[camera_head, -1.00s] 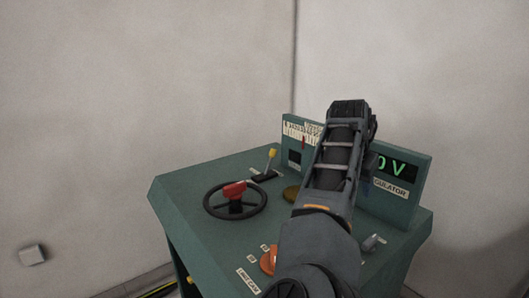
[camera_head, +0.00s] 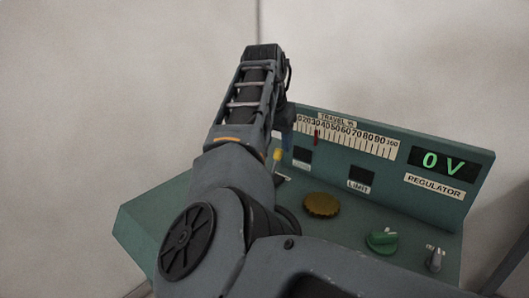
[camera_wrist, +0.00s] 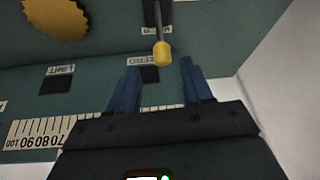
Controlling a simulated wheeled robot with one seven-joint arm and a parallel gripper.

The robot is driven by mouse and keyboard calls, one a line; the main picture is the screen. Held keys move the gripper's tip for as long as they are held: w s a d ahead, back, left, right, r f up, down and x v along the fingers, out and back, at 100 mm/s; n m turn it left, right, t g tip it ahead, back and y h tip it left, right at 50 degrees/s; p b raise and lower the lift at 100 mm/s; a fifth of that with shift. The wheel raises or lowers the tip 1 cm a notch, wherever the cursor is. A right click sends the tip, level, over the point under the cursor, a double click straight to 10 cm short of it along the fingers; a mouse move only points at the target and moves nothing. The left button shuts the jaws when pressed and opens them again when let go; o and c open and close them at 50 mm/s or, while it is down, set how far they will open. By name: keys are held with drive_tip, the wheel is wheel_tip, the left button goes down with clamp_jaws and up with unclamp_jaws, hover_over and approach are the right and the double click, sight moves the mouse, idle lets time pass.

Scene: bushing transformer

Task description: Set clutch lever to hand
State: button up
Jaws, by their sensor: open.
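The clutch lever is a thin stalk with a yellow knob. In the head view its knob (camera_head: 277,154) shows just right of my arm, and its base is partly hidden. In the wrist view the knob (camera_wrist: 162,53) is in the upper middle, with its stalk running up to a dark slot. My gripper (camera_wrist: 159,65) has two blue fingers, open and apart, one to each side of the knob in the picture. I cannot tell whether the knob lies at fingertip depth. In the head view the fingers are mostly hidden behind my arm.
The green console carries an upright panel (camera_head: 400,160) with a travel scale (camera_head: 345,136) and a 0 V display (camera_head: 442,162). A brass knob (camera_head: 322,205), a green knob (camera_head: 381,240) and a grey switch (camera_head: 435,259) stand to the right.

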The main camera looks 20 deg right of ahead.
sight(279, 157)
drive_tip(key=shift+w+f, duration=0.25)
drive_tip(key=shift+f, duration=0.1)
drive_tip(key=shift+p+x, duration=0.45)
drive_tip(key=shift+x, duration=3.05)
drive_tip(key=shift+a, duration=0.1)
clamp_jaws()
